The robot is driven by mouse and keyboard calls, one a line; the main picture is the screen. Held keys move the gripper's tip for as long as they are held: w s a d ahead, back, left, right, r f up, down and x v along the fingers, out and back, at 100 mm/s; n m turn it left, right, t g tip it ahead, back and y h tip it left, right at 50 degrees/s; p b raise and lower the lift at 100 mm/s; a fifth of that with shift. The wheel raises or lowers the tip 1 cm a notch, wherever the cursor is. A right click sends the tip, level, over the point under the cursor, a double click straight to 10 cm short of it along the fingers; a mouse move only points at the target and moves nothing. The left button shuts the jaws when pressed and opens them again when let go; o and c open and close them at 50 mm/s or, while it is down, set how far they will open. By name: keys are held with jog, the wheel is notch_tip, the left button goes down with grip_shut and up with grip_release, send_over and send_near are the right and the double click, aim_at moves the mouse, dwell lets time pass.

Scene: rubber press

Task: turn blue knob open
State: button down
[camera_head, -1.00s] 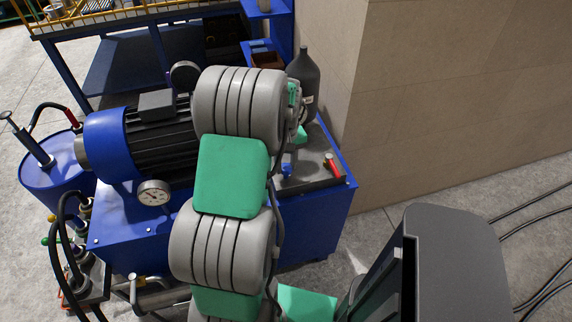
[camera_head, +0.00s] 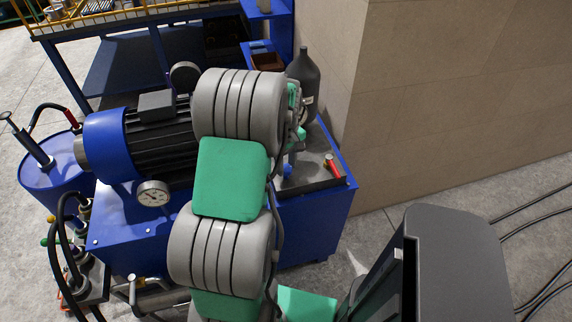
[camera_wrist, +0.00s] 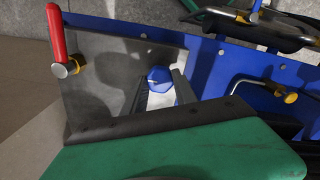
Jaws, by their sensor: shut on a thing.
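The blue knob (camera_wrist: 159,75) shows in the wrist view on the dark plate of the blue machine. My gripper (camera_wrist: 160,88) has one finger on each side of it and is shut on it. In the head view the blue knob (camera_head: 287,169) is a small blue spot beside my arm. My gripper is mostly hidden behind my arm there.
A red-handled lever (camera_head: 333,167) stands on the same plate; it also shows in the wrist view (camera_wrist: 57,38). A dark bottle (camera_head: 304,85) stands behind. A pressure gauge (camera_head: 153,193) and motor (camera_head: 150,140) are to the left. A beige wall (camera_head: 450,90) rises at right.

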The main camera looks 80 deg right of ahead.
aim_at(286, 167)
jog(key=c, duration=1)
grip_release()
notch_tip(286, 167, up, 8)
jog(key=shift+f, duration=0.1)
